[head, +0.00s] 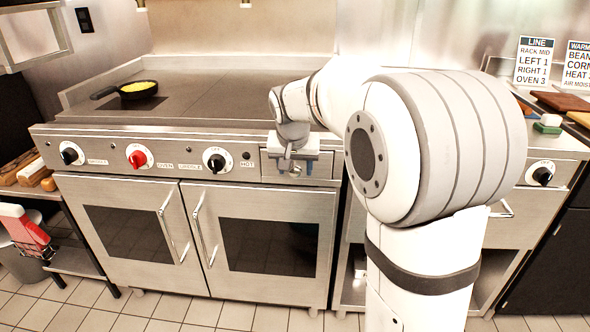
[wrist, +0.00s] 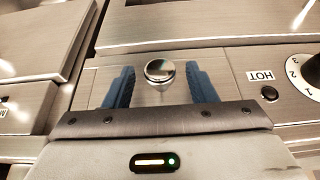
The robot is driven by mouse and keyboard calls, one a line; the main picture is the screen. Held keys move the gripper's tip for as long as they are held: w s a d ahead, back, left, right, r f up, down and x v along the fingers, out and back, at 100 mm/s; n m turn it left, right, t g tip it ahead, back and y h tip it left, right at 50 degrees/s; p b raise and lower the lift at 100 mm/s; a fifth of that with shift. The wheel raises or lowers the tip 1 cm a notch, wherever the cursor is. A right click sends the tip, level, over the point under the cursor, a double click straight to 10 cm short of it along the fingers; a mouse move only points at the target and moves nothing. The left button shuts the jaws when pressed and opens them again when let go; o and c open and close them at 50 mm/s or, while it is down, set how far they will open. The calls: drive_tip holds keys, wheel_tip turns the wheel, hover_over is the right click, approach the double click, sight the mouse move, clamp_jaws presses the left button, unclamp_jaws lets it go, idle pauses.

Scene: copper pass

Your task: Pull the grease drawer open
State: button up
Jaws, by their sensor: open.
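The grease drawer (head: 318,168) is a small steel front with a round knob, at the right end of the range's control panel. It looks shut in the head view. In the wrist view the shiny knob (wrist: 160,71) sits between the two blue fingers of my gripper (wrist: 158,86). The fingers stand apart, with a gap on each side of the knob. In the head view my gripper (head: 296,167) is in front of the drawer, and my wrist hides part of it.
The range has two oven doors (head: 265,245) with long handles below the drawer. Dials, including a red one (head: 138,157), line the panel to the left. A pan with yellow food (head: 138,90) sits on the griddle (head: 225,98). Signs (head: 536,60) and boards stand at right.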

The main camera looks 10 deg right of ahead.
clamp_jaws()
idle(0.6)
